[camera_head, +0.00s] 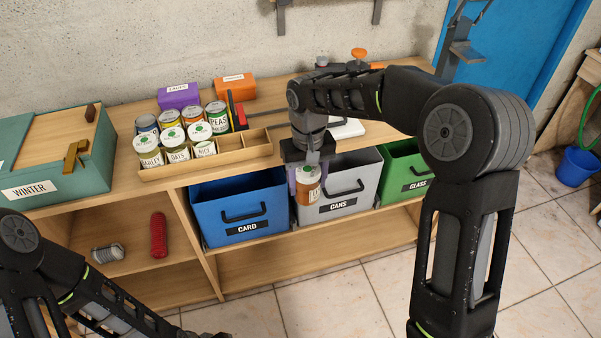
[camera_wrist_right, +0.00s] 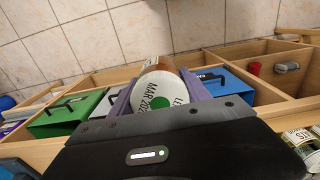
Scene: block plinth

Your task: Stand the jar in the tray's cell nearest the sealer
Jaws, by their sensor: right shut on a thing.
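My right gripper (camera_head: 307,176) is shut on a jar (camera_head: 308,191) with an orange-brown body, held upright in front of the counter edge, before the bins. In the right wrist view the jar's white lid (camera_wrist_right: 157,92) with a green dot and a date shows between the purple fingers. The wooden tray (camera_head: 232,159) stands on the counter to the left of the gripper. Several labelled jars fill its left part; its right cells look empty. I cannot tell for certain which item is the sealer; a black-and-red device (camera_head: 237,112) stands behind the tray. My left gripper is out of view.
Blue (camera_head: 235,208), grey (camera_head: 340,185) and green (camera_head: 402,172) bins stand under the counter. A teal WINTER box (camera_head: 85,165) is at the left. Purple (camera_head: 180,96) and orange (camera_head: 236,87) boxes stand behind the jars. A white item (camera_head: 346,129) lies right of the tray.

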